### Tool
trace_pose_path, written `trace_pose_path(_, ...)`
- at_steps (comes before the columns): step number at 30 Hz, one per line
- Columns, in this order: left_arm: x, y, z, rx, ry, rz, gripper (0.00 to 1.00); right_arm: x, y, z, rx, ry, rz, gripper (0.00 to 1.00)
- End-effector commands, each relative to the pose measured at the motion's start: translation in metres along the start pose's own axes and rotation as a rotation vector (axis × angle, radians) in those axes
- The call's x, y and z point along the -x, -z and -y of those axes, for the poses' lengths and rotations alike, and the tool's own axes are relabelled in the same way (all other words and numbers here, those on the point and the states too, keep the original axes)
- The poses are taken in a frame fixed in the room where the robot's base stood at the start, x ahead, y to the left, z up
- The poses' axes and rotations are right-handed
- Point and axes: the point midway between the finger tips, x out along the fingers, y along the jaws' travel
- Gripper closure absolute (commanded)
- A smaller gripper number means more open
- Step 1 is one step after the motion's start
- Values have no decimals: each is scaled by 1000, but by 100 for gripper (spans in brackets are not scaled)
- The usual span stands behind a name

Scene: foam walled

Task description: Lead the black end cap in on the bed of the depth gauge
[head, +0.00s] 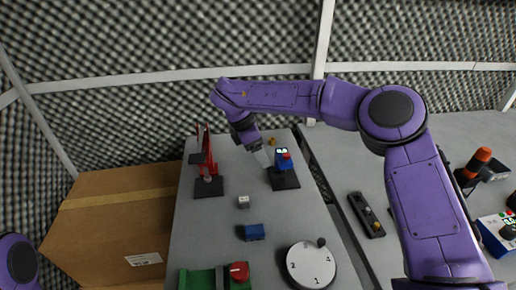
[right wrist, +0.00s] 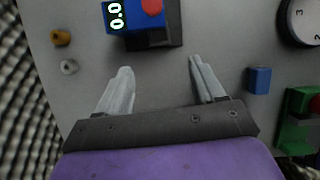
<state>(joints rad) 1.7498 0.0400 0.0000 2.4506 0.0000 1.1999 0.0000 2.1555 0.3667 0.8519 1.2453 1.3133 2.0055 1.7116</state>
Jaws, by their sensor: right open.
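The depth gauge is a blue block with a lit display and a red button (head: 282,158) on a black bed (head: 285,179), at the back right of the grey table. The right wrist view shows its blue body (right wrist: 138,25) at the top, reading 0.0. My right gripper (head: 262,158) points down just left of the gauge. In the right wrist view its two fingers (right wrist: 160,80) are spread with nothing held between them. I cannot make out the black end cap in either view. Only part of my left arm shows; its gripper is out of view.
A red stand (head: 207,168) is left of the gauge. A white block (head: 243,201), a blue block (head: 254,232), a numbered dial (head: 311,268) and a green fixture (head: 197,280) are nearer. Small gold (right wrist: 60,37) and grey (right wrist: 69,67) pieces lie at the back. A cardboard box (head: 115,225) is left.

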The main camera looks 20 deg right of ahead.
Motion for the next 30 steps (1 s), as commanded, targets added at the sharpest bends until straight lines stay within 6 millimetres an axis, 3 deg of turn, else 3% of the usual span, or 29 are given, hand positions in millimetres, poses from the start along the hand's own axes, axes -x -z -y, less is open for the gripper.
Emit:
trace_pose_path(15, 16, 7, 1, 0, 0, -1, 32, -87, 0, 1, 0, 3, -1, 32)
trace_pose_path(21, 17, 7, 1, 0, 0, -1, 32, -99, 0, 1, 0, 1, -2, 32)
trace_pose_path(28, 16, 7, 1, 0, 0, -1, 32, -100, 0, 0, 0, 1, -2, 32)
trace_pose_path(29, 16, 7, 1, 0, 0, -1, 32, -100, 0, 0, 0, 1, -2, 38)
trace_pose_path(30, 16, 7, 1, 0, 0, -1, 32, -100, 0, 0, 0, 1, -1, 51)
